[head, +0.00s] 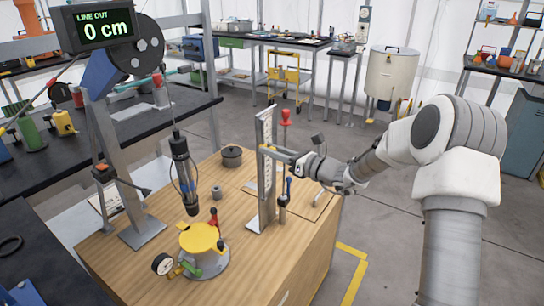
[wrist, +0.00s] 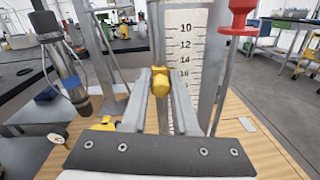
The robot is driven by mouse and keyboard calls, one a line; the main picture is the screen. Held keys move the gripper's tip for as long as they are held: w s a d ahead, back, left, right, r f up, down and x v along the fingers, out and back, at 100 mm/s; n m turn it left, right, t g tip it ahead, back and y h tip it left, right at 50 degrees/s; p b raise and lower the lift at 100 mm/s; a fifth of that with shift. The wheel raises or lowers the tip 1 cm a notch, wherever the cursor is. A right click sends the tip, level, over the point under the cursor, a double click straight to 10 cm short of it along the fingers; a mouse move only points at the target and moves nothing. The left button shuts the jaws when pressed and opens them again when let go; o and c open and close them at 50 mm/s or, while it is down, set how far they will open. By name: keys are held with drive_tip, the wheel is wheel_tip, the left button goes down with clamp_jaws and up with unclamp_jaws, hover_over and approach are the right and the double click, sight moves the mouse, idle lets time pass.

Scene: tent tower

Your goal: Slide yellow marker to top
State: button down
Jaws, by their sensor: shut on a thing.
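The yellow marker (wrist: 159,82) sits on the upright white scale (wrist: 185,60) in the wrist view, beside the printed numbers around 12 to 16. My gripper (wrist: 160,88) is shut on the marker, with one finger on each side. In the head view, the scale (head: 266,165) stands upright on the wooden bench, and my gripper (head: 285,154) reaches it from the right at its upper half. The marker is small there and partly hidden by the fingers.
A red-topped rod (head: 286,117) stands close right of the scale. A hanging dark cylinder (head: 184,170), a yellow-lidded pot (head: 200,238) and a dark round weight (head: 232,156) are to the left. A display (head: 103,25) reads "LINE OUT 0 cm".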

sight(260, 128)
wheel_tip(260, 128, up, 6)
drive_tip(key=p, duration=0.2)
drive_tip(key=shift+w+d+p, duration=0.1)
drive_tip(key=shift+p, duration=0.25)
drive_tip(key=c, duration=0.7)
unclamp_jaws()
drive_tip(key=shift+f, duration=0.1)
drive_tip(key=shift+d, duration=0.1)
drive_tip(key=p+v, duration=0.1)
drive_tip(key=v, duration=1.6)
drive_tip(key=shift+s, duration=0.25)
